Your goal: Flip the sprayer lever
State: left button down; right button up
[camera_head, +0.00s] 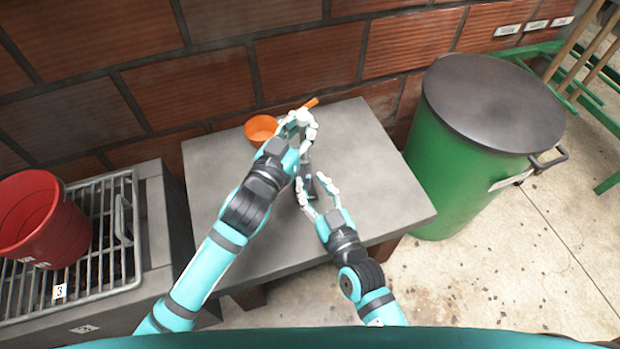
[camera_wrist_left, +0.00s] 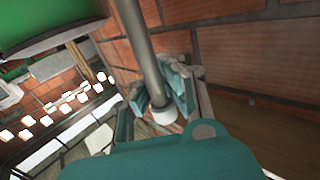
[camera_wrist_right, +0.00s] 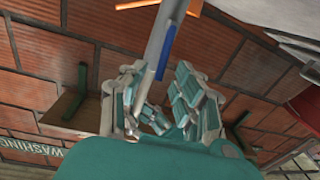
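The sprayer, a slim grey tube (camera_wrist_left: 143,50) with a white end (camera_wrist_left: 163,112), stands between the fingers of my left gripper (camera_wrist_left: 160,92). Those fingers appear closed around it. In the head view my left gripper (camera_head: 300,128) is over the table, at the sprayer's white top. The right wrist view shows the sprayer's grey tube (camera_wrist_right: 158,42) with a blue piece and an orange part (camera_wrist_right: 138,4), possibly the lever. My right gripper (camera_wrist_right: 156,105) is open, its fingers apart. In the head view my right gripper (camera_head: 316,190) is lower, beside the dark lower part of the sprayer.
The grey table (camera_head: 385,180) stands against a brick wall. An orange cup (camera_head: 260,129) is left of my left gripper. A green barrel (camera_head: 470,150) with a dark lid stands at the right. A red bucket (camera_head: 42,220) sits on a metal rack at the left. The table's right side is clear.

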jog(key=shift+x, duration=0.95)
jog(key=shift+c, duration=0.2)
grip_shut()
